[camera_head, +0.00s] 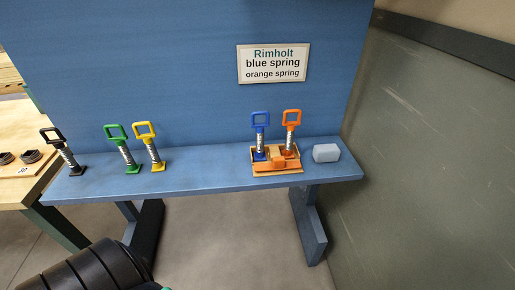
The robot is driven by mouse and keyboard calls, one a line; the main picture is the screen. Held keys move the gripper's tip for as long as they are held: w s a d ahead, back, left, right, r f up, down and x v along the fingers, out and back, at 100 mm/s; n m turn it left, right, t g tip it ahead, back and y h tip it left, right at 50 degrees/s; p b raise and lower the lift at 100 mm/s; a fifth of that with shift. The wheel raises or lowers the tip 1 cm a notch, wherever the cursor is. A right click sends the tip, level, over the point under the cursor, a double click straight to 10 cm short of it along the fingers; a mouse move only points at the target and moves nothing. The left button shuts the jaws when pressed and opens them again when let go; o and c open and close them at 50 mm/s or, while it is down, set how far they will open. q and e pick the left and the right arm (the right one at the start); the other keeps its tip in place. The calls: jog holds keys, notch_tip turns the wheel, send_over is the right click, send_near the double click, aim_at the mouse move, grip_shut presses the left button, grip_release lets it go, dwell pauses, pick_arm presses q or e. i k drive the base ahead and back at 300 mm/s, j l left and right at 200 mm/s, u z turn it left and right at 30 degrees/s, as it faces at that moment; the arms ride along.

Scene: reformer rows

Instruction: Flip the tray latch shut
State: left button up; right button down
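A small wooden tray (297,171) sits on the blue bench towards its right end. A blue-handled spring (260,143) and an orange-handled spring (290,135) stand upright in it, side by side. An orange latch piece (277,165) shows at the front of the tray, below the springs. It is too small to tell whether it is open or shut. Neither of my grippers is in view. A black ribbed part at the bottom left looks like my own arm.
Black (65,153), green (125,149) and yellow (151,146) springs stand on the bench (205,174) to the left. A grey block (326,153) lies right of the tray. A sign (273,63) hangs behind. The bench middle is clear; a wall (435,165) rises right.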

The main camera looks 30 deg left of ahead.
aim_at(278, 163)
jog(key=u, duration=0.85)
